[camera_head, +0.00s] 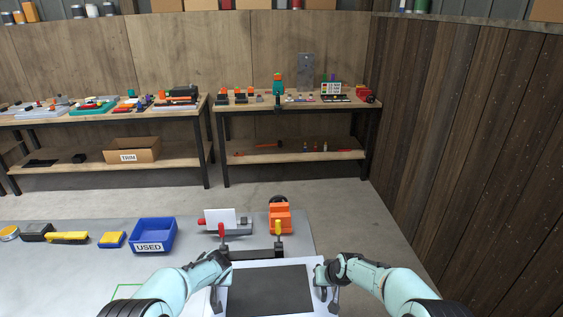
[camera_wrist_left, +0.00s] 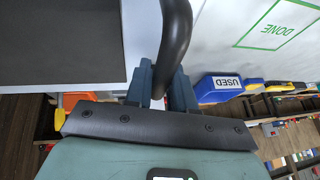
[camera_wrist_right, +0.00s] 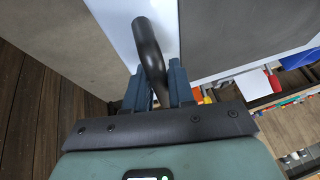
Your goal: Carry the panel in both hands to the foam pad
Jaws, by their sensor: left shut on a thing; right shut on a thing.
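The panel (camera_head: 262,263) is a white board with a dark grey rectangle (camera_head: 268,290) on its face, at the bottom centre of the head view. My left gripper (camera_head: 221,283) is shut on the black curved handle (camera_wrist_left: 177,35) at the panel's left side. My right gripper (camera_head: 329,284) is shut on the matching handle (camera_wrist_right: 148,50) at its right side. I cannot tell whether the panel rests on something or hangs free. I cannot make out a separate foam pad; the panel hides what lies under it.
The grey table (camera_head: 190,272) carries a blue USED bin (camera_head: 153,236), a black fixture with red and yellow clamps (camera_head: 250,249), an orange tool (camera_head: 280,217) and a green DONE outline (camera_wrist_left: 281,22). Workbenches (camera_head: 297,105) stand behind; a wooden wall (camera_head: 465,150) is at right.

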